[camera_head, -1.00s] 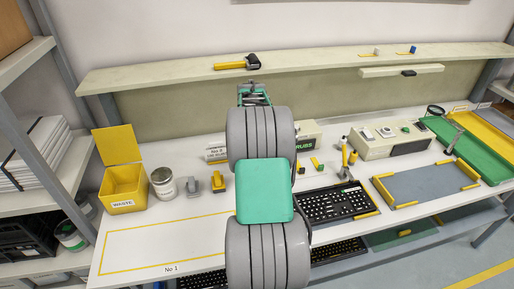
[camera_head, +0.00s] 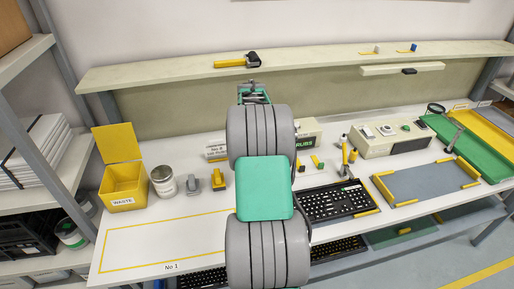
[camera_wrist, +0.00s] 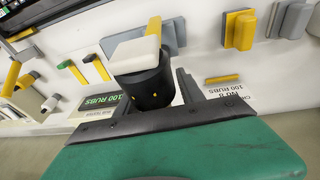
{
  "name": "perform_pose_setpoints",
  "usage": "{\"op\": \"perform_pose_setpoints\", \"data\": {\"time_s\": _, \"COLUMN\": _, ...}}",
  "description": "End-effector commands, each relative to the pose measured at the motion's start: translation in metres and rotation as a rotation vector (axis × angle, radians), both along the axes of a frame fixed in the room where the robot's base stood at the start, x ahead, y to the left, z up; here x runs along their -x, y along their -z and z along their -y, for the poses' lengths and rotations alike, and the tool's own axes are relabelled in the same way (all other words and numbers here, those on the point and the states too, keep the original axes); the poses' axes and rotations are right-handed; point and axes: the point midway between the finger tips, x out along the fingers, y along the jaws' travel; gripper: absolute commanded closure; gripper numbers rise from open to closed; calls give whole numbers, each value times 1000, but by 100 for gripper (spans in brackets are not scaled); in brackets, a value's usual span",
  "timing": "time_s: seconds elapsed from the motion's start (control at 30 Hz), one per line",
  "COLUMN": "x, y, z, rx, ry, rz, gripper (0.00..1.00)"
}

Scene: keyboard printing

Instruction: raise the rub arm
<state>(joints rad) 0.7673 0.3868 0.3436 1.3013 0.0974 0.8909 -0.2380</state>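In the wrist view a black cylinder with small yellow marks (camera_wrist: 141,82) stands close in front of my gripper. A cream block (camera_wrist: 136,56) and a yellow piece (camera_wrist: 155,38) are at its upper end. They may belong to the rub arm, but I cannot tell for sure. A dark finger of my gripper (camera_wrist: 188,87) shows just right of the cylinder; the other finger is hidden or blends with the black parts. Whether they touch anything is unclear. The rub tester with its RUBS display (camera_head: 306,141) is partly behind my arm; its display also shows in the wrist view (camera_wrist: 128,101).
A yellow stamp (camera_head: 219,176) and a grey one (camera_head: 192,185) stand left of my arm, beside a tin (camera_head: 163,182) and a yellow waste bin (camera_head: 124,188). A keyboard (camera_head: 338,203) lies right. The shelf (camera_head: 330,57) runs above. The No 1 area (camera_head: 165,245) is clear.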

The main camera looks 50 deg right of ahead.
Motion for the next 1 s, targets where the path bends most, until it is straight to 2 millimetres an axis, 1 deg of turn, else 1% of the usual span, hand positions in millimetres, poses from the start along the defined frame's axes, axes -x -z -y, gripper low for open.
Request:
{"op": "perform_pose_setpoints", "data": {"time_s": 0.17, "x": -1, "y": -3, "z": 1, "rx": 4, "ry": 0, "rz": 3, "gripper": 55}}
{"op": "perform_pose_setpoints", "data": {"time_s": 0.27, "x": -1, "y": -8, "z": 1, "rx": 7, "ry": 0, "rz": 6, "gripper": 55}}
{"op": "perform_pose_setpoints", "data": {"time_s": 0.37, "x": 0, "y": -23, "z": -2, "rx": 8, "ry": 0, "rz": 9, "gripper": 55}}
{"op": "perform_pose_setpoints", "data": {"time_s": 0.5, "x": 4, "y": -51, "z": -9, "rx": 7, "ry": -1, "rz": 7, "gripper": 55}}
{"op": "perform_pose_setpoints", "data": {"time_s": 0.6, "x": 6, "y": -67, "z": -12, "rx": 5, "ry": -1, "rz": 5, "gripper": 55}}
{"op": "perform_pose_setpoints", "data": {"time_s": 0.7, "x": 8, "y": -76, "z": -15, "rx": 4, "ry": 0, "rz": 3, "gripper": 55}}
{"op": "perform_pose_setpoints", "data": {"time_s": 1.0, "x": 8, "y": -78, "z": -15, "rx": 3, "ry": 0, "rz": 3, "gripper": 55}}
